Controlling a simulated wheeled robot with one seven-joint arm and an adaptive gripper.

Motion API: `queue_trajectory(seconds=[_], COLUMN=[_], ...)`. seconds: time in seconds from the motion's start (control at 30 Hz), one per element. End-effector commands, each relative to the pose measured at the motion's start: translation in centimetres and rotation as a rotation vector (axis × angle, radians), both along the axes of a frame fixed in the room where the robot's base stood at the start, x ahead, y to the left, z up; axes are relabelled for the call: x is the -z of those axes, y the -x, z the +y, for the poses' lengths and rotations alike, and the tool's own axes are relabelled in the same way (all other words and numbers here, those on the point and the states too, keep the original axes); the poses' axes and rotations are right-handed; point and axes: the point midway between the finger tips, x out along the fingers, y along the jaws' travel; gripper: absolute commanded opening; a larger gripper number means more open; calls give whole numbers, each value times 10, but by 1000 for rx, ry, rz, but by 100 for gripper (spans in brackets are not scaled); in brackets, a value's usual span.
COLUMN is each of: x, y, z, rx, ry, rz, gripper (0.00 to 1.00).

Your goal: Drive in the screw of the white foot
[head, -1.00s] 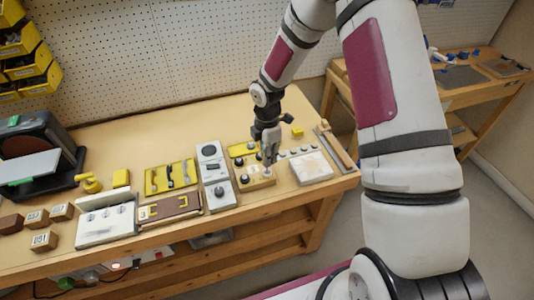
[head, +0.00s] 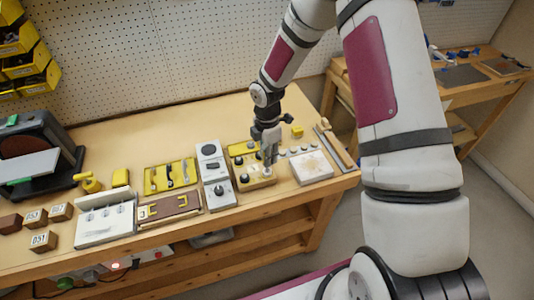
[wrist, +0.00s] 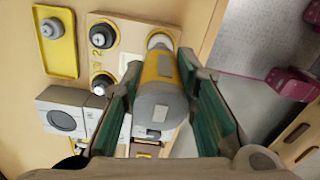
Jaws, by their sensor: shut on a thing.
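My gripper (wrist: 160,100) is shut on a yellow and grey screwdriver (wrist: 158,82), a finger on each side of its body. The screwdriver's far end is over the white foot (wrist: 160,36) at the corner of a light wooden board (wrist: 130,45). The screw is hidden by the tool, and I cannot tell whether the tip touches it. Two black feet with grey centres (wrist: 103,35) stand on the same board, to the left. In the head view my gripper (head: 268,152) is above the board (head: 258,183) near the bench's front.
A yellow tray (wrist: 68,68) with a round part lies left of the board. A white device with a dial (head: 217,192) stands to the left in the head view. A pale slab (head: 312,168) lies to the right. The bench's front edge (head: 290,201) is close.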

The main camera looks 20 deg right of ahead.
Motion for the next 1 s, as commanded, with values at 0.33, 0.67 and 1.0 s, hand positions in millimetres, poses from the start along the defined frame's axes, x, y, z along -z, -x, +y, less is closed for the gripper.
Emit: queue_trajectory(seconds=[0.33, 0.67, 1.0], x=[0, -18, -40], y=[0, 0, 0], z=[0, 0, 0], rx=[0, 1, 0], ry=[0, 0, 0], rz=[0, -2, -1], gripper=[3, 3, 3])
